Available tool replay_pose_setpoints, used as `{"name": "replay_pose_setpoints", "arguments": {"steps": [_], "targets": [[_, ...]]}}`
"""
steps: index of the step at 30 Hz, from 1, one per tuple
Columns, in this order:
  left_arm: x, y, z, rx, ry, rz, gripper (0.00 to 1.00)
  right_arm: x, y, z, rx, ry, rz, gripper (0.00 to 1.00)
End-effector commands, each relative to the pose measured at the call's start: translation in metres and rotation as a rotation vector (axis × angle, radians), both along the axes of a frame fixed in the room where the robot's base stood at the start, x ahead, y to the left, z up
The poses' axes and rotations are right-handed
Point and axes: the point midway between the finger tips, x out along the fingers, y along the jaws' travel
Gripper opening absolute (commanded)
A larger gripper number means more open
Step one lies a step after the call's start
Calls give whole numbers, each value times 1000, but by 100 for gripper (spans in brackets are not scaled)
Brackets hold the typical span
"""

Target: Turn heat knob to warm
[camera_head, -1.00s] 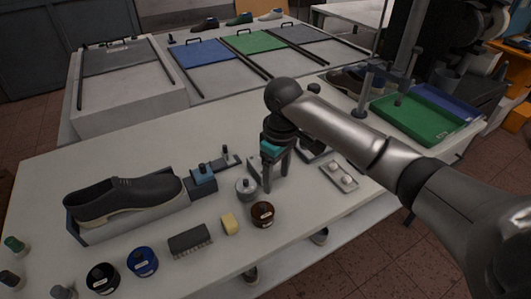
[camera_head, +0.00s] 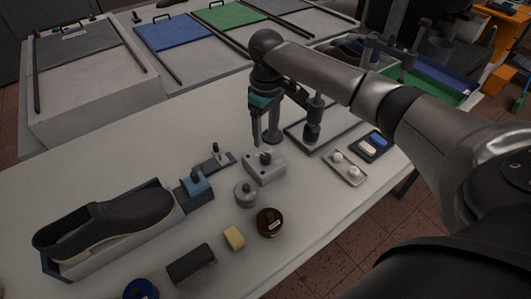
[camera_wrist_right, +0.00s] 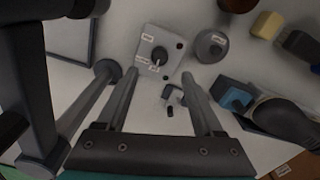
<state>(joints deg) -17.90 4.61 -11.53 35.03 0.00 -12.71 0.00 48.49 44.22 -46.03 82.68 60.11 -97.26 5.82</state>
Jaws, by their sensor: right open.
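A light grey control box (camera_head: 264,168) with one dark knob on top sits on the white table, in the middle of the head view. In the right wrist view the knob (camera_wrist_right: 159,55) sits between small white labels on the box; their text is too small to read. My right gripper (camera_head: 265,143) points down, open and empty, above the table just behind the box. In the right wrist view its fingertips (camera_wrist_right: 160,76) flank the box's near part, with the knob beyond them. Contact with the knob is not visible. My left gripper is out of view.
A round grey knob-topped tin (camera_head: 245,194), a brown jar (camera_head: 270,223) and a yellow block (camera_head: 234,238) stand near the box. A dark shoe (camera_head: 120,218) lies left. A plate with two white knobs (camera_head: 345,168) and a dark-framed panel (camera_head: 330,140) are right.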

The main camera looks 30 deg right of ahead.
Motion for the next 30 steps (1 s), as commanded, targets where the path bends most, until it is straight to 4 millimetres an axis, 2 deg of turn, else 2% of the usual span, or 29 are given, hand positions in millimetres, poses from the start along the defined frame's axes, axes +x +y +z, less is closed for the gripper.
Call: {"name": "replay_pose_setpoints", "arguments": {"steps": [1, 6, 12, 18, 25, 26, 30], "targets": [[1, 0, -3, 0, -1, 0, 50, -1, 0, -14, 0, 4, 0, 69], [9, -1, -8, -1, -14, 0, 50, -1, 0, -49, -1, 3, 0, 69], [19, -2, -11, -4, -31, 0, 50, 0, 0, -78, -1, 0, 1, 69], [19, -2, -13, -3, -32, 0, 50, 0, 0, -88, -2, -2, 2, 69], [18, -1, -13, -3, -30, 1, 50, 0, 0, -88, -2, -2, 2, 69], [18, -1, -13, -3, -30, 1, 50, 0, 0, -88, -1, -1, 2, 68], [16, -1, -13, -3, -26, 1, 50, 0, 0, -88, -1, -1, 2, 52]]}}
